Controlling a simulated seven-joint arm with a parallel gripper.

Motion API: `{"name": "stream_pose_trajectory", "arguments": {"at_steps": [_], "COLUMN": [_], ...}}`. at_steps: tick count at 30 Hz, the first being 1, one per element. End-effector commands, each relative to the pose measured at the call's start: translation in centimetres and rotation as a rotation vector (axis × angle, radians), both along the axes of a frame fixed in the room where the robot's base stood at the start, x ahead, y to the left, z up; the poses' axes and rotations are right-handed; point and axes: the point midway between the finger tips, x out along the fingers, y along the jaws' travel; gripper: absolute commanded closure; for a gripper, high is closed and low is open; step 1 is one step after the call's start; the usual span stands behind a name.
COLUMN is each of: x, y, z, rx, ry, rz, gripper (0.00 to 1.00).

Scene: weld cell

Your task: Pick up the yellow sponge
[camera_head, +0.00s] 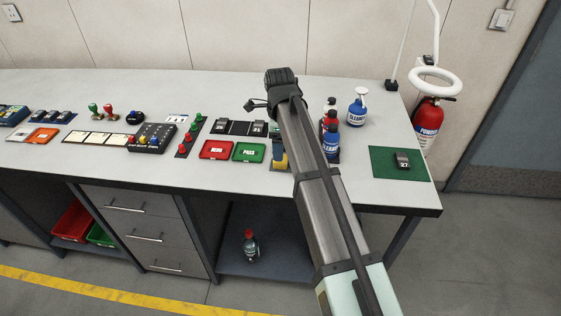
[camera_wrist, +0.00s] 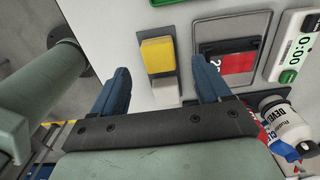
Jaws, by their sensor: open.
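In the head view, a small yellow patch (camera_head: 280,160) shows beside my arm, likely the sponge; my arm hides much of that spot, and the fingers are not clearly seen there.
Several bottles (camera_head: 331,142) stand close to the right of my arm. A green tray (camera_head: 249,152) and a red tray (camera_head: 216,150) lie to its left. A green mat (camera_head: 384,170) lies far right. A dark frame (camera_wrist: 232,72) sits right of the sponge in the wrist view.

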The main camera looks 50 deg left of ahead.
Motion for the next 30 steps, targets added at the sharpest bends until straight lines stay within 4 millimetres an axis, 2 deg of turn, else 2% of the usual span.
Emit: {"name": "stream_pose_trajectory", "arguments": {"at_steps": [5, 15, 24, 30], "x": [0.0, 0.0, 0.0, 0.0], "y": [-0.1, -0.4, -0.3, -0.3], "z": [-0.7, -4.8, -5.3, -5.3], "rx": [0.0, -0.001, 0.001, 0.001], "ry": [0.0, 0.001, -0.001, -0.001], "rz": [0.0, 0.001, 0.001, 0.001], "gripper": [0.23, 0.23, 0.23, 0.43]}}
